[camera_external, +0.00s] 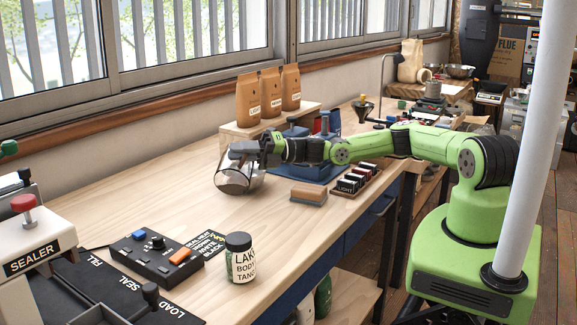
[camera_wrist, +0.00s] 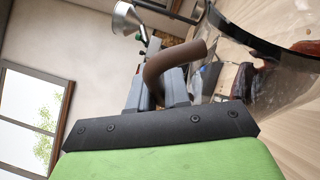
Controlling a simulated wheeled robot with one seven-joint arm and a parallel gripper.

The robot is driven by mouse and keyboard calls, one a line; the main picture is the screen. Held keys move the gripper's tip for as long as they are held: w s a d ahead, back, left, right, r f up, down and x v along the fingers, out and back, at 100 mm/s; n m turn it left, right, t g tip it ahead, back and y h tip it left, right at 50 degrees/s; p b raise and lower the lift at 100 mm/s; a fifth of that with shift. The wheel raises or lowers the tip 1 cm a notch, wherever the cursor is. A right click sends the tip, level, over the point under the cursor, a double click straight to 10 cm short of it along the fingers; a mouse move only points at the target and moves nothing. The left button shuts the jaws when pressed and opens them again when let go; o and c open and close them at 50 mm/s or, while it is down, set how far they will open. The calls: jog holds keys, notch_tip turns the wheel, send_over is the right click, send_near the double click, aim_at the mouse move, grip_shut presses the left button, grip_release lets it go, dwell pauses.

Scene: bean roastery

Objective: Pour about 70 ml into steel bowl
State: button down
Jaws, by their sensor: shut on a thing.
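My gripper (camera_external: 243,152) is shut on the brown handle (camera_wrist: 172,68) of a clear glass jug. The jug (camera_external: 233,182) is on or close above the wooden bench near the shelf of bags; I cannot tell if it touches. In the wrist view the jug's dark rim and clear wall (camera_wrist: 285,88) are at the right. How much is in the jug is not clear. A shiny metal bowl (camera_external: 460,71) is on the far table at the back; it looks like the steel bowl. No other steel bowl is clearly seen.
Brown bags (camera_external: 270,94) stand on a low wooden shelf behind my gripper. A brown-topped block (camera_external: 308,194) and a rack of small dark items (camera_external: 355,180) are to its right. A labelled jar (camera_external: 240,258), a control box (camera_external: 155,255) and a sealer (camera_external: 35,250) are nearer the camera.

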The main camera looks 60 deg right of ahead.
jog(key=shift+s+a+f+n+p, duration=0.1)
jog(key=shift+a+n+p, duration=0.15)
jog(key=shift+n+p, duration=0.2)
jog(key=shift+s+a+f+n+g+h+p, duration=0.25)
jog(key=shift+a+n+g+h+p, duration=0.2)
jog(key=shift+n+p, duration=0.6)
jog(key=shift+f, duration=0.2)
dwell(0.5)
jog(key=n+p, duration=0.1)
jog(key=n+g+h+p, duration=0.1)
jog(key=p, duration=0.1)
jog(key=shift+s+a+f, duration=0.1)
jog(key=shift+a+f, duration=0.05)
jog(key=shift+a, duration=0.25)
jog(key=a+f+n+h, duration=0.1)
jog(key=f, duration=0.2)
jog(key=s+a+f+n+h+p, duration=0.1)
jog(key=f+n+h, duration=0.1)
jog(key=f, duration=0.1)
jog(key=a+f+n+h, duration=0.1)
jog(key=f+n, duration=0.1)
jog(key=f, duration=0.1)
jog(key=shift+s+a+f, duration=0.25)
jog(key=shift+a, duration=0.1)
jog(key=shift+f+n+h, duration=0.4)
jog(key=shift+f+h, duration=0.05)
jog(key=shift+t, duration=0.25)
